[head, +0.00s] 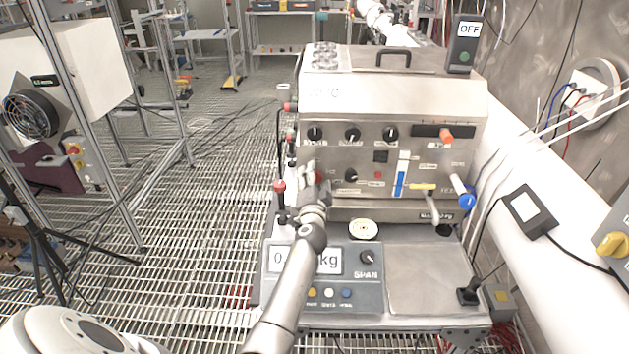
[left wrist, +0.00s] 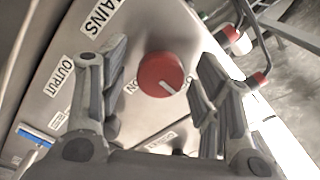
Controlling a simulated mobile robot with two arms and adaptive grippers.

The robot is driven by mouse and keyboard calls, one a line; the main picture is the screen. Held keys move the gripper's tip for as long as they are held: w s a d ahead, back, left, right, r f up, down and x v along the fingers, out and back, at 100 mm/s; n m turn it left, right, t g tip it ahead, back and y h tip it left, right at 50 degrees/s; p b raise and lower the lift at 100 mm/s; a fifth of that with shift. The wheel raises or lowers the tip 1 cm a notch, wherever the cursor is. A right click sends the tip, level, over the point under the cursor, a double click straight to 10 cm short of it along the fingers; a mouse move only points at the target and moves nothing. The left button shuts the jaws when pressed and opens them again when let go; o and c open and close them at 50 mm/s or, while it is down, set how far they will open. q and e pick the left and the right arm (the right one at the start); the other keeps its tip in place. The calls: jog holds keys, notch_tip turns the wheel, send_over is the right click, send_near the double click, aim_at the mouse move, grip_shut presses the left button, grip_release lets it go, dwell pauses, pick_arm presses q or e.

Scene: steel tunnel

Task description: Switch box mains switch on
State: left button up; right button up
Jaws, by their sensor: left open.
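The mains switch is a red round knob (left wrist: 161,75) with a white pointer mark on the steel face of the switch box (head: 440,110). A label reading MAINS (left wrist: 102,15) sits near it in the left wrist view. In that view the white mark points to the lower right, towards a small partly hidden label. My left gripper (head: 313,172) is at the lower left of the box front in the head view and hides most of the knob. In the left wrist view its open fingers (left wrist: 160,95) stand either side of the knob, apart from it. My right gripper is not in view.
A scale (head: 275,283) and a bare plate (head: 430,275) lie in front. Red-tipped levers (head: 279,186) stand left of the box. A thick white pipe (head: 530,190) runs along the right.

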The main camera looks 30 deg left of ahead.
pick_arm(q)
jog(key=c, duration=1)
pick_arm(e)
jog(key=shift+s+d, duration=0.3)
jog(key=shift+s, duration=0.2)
pick_arm(q)
jog(key=shift+m, duration=0.3)
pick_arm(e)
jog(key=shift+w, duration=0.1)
pick_arm(q)
jog(key=m+p, duration=0.3)
jog(key=m, duration=1.4)
jog(key=shift+r, duration=0.1)
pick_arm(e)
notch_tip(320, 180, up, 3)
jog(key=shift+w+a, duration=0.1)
pick_arm(q)
jog(key=shift+m, duration=0.3)
